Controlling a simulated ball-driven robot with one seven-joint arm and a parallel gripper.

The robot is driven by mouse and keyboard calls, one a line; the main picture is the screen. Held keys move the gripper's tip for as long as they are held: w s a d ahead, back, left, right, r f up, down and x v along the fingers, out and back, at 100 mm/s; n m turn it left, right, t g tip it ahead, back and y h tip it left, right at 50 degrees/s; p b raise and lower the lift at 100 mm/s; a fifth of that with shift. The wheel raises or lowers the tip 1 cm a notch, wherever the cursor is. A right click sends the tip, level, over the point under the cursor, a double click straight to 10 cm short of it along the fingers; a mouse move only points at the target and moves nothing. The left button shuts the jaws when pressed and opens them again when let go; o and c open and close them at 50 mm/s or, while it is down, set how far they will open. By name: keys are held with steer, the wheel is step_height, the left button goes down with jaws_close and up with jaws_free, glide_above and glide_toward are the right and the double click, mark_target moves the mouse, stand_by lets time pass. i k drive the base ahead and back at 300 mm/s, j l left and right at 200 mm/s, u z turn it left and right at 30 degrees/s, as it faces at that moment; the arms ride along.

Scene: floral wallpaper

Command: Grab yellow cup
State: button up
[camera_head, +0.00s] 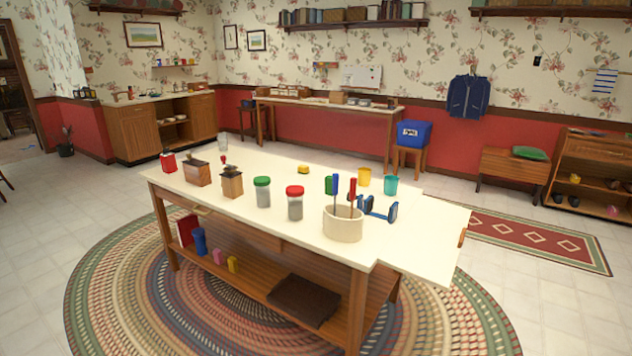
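A yellow cup (364,177) stands upright on the cream-topped table (300,212), near its far edge. A teal cup (391,185) stands just to its right. The green-handled and blue-handled tools in the crock stand a little to its left and in front. My gripper and arm are not in view. A small yellow item (233,264) also sits on the table's lower shelf, and it is too small to identify for sure.
Around the yellow cup are a cream crock (342,224) with tools, a blue item (378,208), a yellow object (303,169) and lidded jars (295,204). Wooden mills (232,183) stand further left. Open tiled floor and a braided rug (130,270) surround the table.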

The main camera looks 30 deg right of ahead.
mark_target(364, 177)
steer(key=i+l+u, duration=0.15)
steer(key=l+u, duration=0.15)
steer(key=i+l+u, duration=0.1)
steer(key=l+u, duration=0.55)
steer(key=l, duration=0.2)
steer(key=i, duration=0.05)
